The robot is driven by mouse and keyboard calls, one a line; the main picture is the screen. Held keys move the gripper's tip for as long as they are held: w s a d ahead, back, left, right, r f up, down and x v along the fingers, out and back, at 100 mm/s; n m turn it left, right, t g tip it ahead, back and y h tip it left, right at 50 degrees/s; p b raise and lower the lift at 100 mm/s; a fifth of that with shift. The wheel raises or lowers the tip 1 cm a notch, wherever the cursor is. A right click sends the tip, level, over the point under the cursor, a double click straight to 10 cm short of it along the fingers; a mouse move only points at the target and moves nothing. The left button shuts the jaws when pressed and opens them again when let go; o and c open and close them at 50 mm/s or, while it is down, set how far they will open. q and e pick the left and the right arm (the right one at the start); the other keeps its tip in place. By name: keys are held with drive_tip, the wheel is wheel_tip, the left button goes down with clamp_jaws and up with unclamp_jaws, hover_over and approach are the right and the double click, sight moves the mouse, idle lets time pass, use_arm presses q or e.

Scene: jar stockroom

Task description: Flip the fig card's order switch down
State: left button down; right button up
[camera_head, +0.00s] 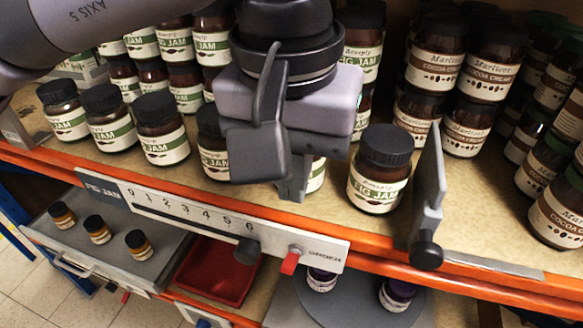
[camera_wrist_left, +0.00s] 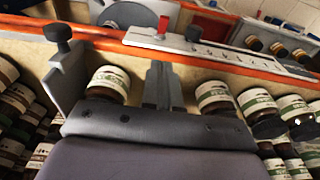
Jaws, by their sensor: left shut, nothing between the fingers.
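The fig card (camera_head: 180,207) is a white strip on the orange shelf edge, marked FIG JAM, with a 0 to 6 scale and a black slider knob (camera_head: 247,251) near the 6. Its order switch (camera_head: 290,261) is a small red lever at the right end; its tip points toward the bottom of the head picture. The switch also shows in the left wrist view (camera_wrist_left: 163,26). My left gripper (camera_head: 293,188) is shut and empty, above and behind the card, apart from the switch. Its closed fingers show in the wrist view (camera_wrist_left: 161,88). My right gripper is not in view.
Fig jam jars (camera_head: 378,170) stand on both sides of my left gripper. A grey divider (camera_head: 429,188) with a black knob stands to the right, then cocoa cream jars (camera_head: 465,125). Below are a red tray (camera_head: 218,270) and a grey tray (camera_head: 165,262) with small jars.

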use_arm(q)
drive_tip(key=p, duration=0.1)
hover_over(292, 260)
wheel_tip(292, 260, down, 9)
drive_tip(key=shift+s+f, duration=0.1)
drive_tip(key=shift+s, duration=0.05)
drive_tip(key=shift+s+a+f, duration=0.1)
drive_tip(key=shift+s+f, duration=0.1)
drive_tip(key=shift+f, duration=0.3)
drive_tip(key=shift+w, duration=0.1)
